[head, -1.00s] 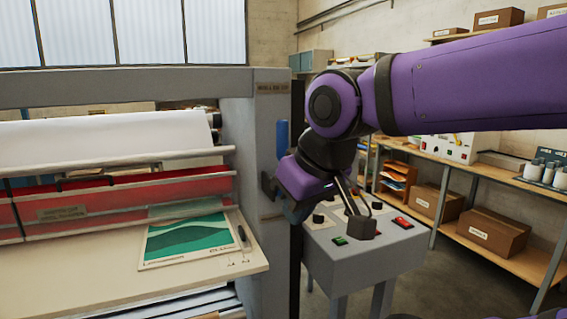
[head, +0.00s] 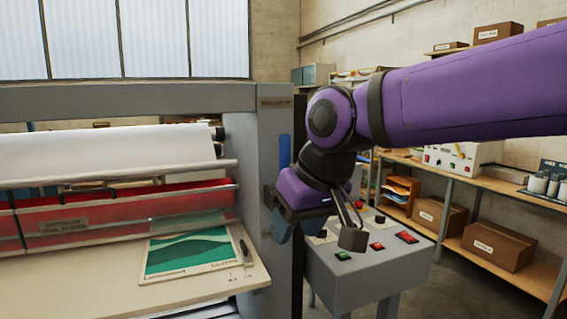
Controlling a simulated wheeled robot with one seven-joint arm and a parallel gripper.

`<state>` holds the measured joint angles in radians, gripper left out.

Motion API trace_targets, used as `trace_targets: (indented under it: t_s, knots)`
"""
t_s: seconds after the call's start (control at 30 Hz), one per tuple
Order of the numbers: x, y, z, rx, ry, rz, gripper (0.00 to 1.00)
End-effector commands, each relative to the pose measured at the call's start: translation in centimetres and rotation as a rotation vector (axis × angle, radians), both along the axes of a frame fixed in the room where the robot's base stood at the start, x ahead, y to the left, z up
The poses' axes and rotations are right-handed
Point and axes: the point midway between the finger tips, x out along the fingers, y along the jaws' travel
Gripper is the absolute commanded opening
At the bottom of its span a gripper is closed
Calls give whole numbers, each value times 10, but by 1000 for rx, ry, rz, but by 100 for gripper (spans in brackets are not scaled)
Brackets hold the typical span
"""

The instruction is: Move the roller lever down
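The laminator's grey end post (head: 272,185) stands at the centre. An upright blue handle (head: 285,152), which looks like the roller lever's grip, is on the post's right side beside a dark vertical strip. My gripper (head: 318,236) hangs below and right of this handle, apart from it in the picture. One grey finger shows at its right and a blue-grey part at its left, with a gap between; it looks open and empty. My purple wrist hides part of the post's side and whatever lies behind it.
A grey control box (head: 365,270) with red and green buttons stands right below my gripper, close to it. A green print (head: 193,250) lies on the feed table (head: 110,285) at left. Shelves with cardboard boxes (head: 498,246) line the right wall.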

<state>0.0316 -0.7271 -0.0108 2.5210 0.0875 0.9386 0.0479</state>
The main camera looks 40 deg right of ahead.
Motion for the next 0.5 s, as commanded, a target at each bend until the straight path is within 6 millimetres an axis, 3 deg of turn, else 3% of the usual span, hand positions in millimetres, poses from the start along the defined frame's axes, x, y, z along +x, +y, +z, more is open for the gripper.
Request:
trace_targets:
  t_s: [0.27,0.37,0.5]
  knots:
    - [46,-4,1,621,270,-568,60]
    - [72,-16,9,876,355,-781,60]
    - [111,-49,26,1246,449,-1050,60]
